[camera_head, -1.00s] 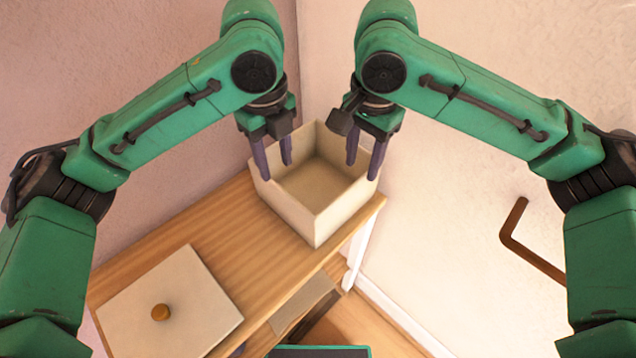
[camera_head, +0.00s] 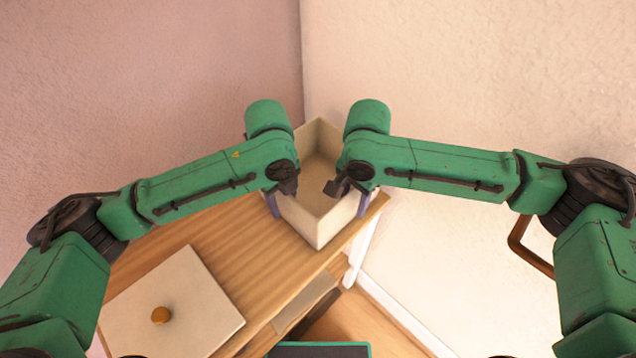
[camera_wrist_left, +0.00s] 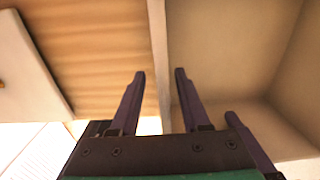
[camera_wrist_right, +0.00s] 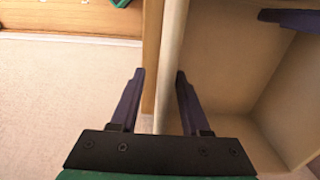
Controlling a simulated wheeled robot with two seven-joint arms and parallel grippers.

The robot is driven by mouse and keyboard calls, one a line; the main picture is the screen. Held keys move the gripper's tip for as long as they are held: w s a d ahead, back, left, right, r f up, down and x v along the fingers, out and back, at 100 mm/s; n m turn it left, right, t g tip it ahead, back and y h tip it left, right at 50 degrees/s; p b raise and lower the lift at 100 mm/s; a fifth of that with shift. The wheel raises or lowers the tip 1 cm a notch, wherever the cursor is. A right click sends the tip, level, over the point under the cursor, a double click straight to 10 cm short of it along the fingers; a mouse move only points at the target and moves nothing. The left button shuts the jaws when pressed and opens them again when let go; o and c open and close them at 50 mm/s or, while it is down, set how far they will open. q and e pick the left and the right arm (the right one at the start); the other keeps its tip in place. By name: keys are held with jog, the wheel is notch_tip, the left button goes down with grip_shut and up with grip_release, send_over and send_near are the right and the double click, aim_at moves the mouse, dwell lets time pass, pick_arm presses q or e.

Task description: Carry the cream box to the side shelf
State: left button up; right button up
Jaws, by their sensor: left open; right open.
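The cream box (camera_head: 318,222) is open-topped and stands on the wooden shelf top near the wall corner. My left gripper (camera_head: 275,204) is at its left wall. In the left wrist view, the open fingers (camera_wrist_left: 160,75) straddle the rim of the box wall (camera_wrist_left: 158,50), one finger outside and one inside. My right gripper (camera_head: 364,204) is at the box's right wall. In the right wrist view, its open fingers (camera_wrist_right: 160,78) straddle that wall's rim (camera_wrist_right: 170,60). The box looks empty; my arms hide part of its inside in the head view.
A cream lid (camera_head: 190,305) with a round wooden knob lies on the shelf top (camera_head: 225,240), left of the box. Walls close in behind and to the right. A brown bar handle (camera_head: 525,245) is on the right, partly behind my right arm.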

jog(key=shift+s+r, duration=0.1)
pick_arm(q)
jog(key=shift+d, duration=0.1)
jog(key=shift+c, duration=0.6)
pick_arm(e)
jog(key=shift+d, duration=0.15)
jog(key=shift+c, duration=0.6)
pick_arm(q)
jog(key=shift+d, duration=0.1)
jog(key=c, duration=0.6)
pick_arm(e)
jog(key=shift+d, duration=0.1)
jog(key=c, duration=0.6)
pick_arm(q)
jog(key=shift+w, duration=0.1)
grip_shut()
pick_arm(e)
jog(key=shift+w, duration=0.2)
grip_shut()
jog(key=shift+s, duration=0.1)
pick_arm(q)
jog(key=shift+a, duration=0.2)
jog(key=shift+w+a+r, duration=0.1)
jog(key=shift+w+a, duration=0.05)
jog(key=shift+w, duration=0.1)
pick_arm(e)
jog(key=shift+d, duration=0.1)
